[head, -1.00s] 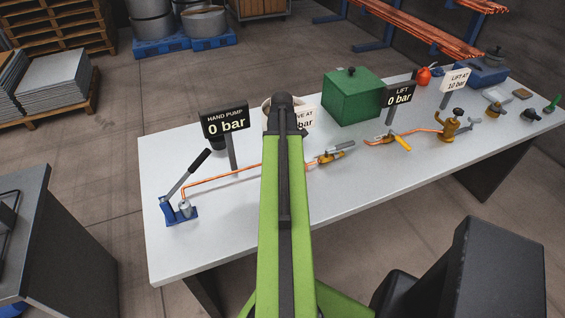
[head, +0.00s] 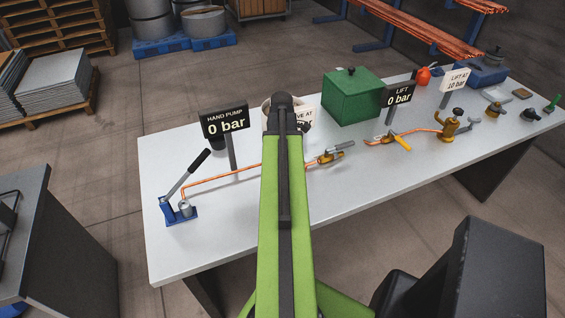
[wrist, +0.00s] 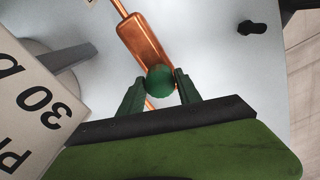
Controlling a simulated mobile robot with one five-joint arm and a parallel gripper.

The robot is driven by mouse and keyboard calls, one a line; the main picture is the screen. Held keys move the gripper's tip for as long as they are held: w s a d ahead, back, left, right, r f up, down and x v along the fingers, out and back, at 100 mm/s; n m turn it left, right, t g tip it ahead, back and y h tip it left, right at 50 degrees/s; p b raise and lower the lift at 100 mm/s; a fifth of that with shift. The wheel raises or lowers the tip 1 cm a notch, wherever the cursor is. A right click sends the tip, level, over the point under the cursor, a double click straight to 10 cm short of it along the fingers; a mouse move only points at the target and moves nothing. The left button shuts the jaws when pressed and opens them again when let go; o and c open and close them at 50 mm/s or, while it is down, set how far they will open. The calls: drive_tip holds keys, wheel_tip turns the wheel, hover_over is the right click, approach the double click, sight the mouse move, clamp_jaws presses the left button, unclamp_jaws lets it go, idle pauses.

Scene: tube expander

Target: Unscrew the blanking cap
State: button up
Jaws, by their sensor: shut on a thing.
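In the wrist view my gripper (wrist: 160,88) has its two dark green fingers on either side of a round green cap (wrist: 160,76) and is shut on it. I take this to be the blanking cap. It sits at the lower end of a wider copper-coloured body (wrist: 145,42) on the copper line. A thin piece of copper shows below the cap, between the fingers. In the head view my own arm hides the gripper and the cap. The copper tube (head: 222,174) from the hand pump (head: 180,210) runs behind the arm.
The sign reading 30 (wrist: 28,105) stands close at the left in the wrist view. A black piece (wrist: 252,28) lies to the right. In the head view, a yellow fitting with a grey handle (head: 330,157) is right of my arm. The table front (head: 370,195) is clear.

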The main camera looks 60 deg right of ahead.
clamp_jaws()
drive_tip(key=shift+r+p, duration=0.5)
idle(0.4)
drive_tip(key=shift+r+p, duration=1.65)
